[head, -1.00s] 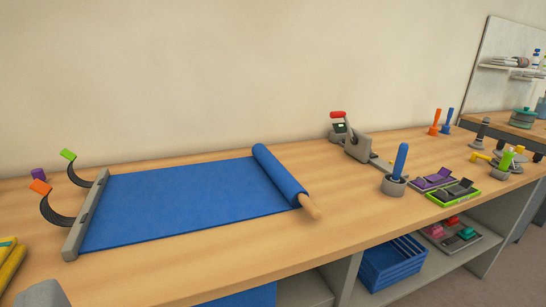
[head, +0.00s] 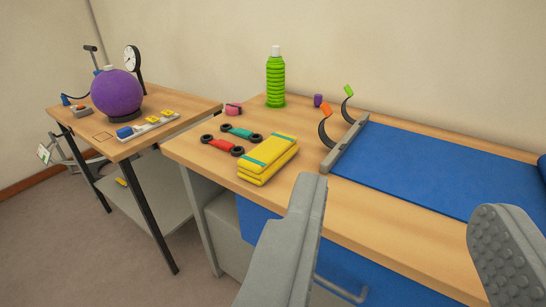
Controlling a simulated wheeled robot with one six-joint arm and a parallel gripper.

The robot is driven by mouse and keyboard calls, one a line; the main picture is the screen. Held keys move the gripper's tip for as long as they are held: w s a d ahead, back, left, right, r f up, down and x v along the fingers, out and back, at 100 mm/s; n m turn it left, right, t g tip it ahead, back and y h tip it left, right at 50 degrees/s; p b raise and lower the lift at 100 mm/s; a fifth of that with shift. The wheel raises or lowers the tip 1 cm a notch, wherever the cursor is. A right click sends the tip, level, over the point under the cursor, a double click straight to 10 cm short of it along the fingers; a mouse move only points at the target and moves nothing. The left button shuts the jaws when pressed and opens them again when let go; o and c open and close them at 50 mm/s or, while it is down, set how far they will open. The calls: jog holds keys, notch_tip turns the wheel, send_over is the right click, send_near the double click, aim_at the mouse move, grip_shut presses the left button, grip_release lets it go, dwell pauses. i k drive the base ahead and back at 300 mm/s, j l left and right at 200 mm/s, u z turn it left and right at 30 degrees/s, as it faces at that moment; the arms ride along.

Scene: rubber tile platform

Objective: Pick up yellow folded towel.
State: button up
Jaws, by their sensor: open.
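The yellow folded towel (head: 266,160) lies on the wooden table near its front left edge. It is a thick stack of folds with a teal stripe across the top. My gripper (head: 405,225) is open, with one grey finger at the lower middle and the other at the right edge of the view. Nothing is between the fingers. The towel is apart from the gripper, up and to the left of the left finger.
Red and teal pieces with black ends (head: 222,145) lie left of the towel. A green ribbed bottle (head: 275,80) stands behind. A blue mat (head: 420,165) with a grey end bar lies to the right. A second table with a purple ball (head: 117,95) stands left, across a gap.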

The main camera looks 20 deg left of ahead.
aim_at(257, 166)
jog(key=i+j, duration=0.3)
jog(key=j, duration=0.15)
jog(key=i+j, duration=0.3)
jog(key=j, duration=0.15)
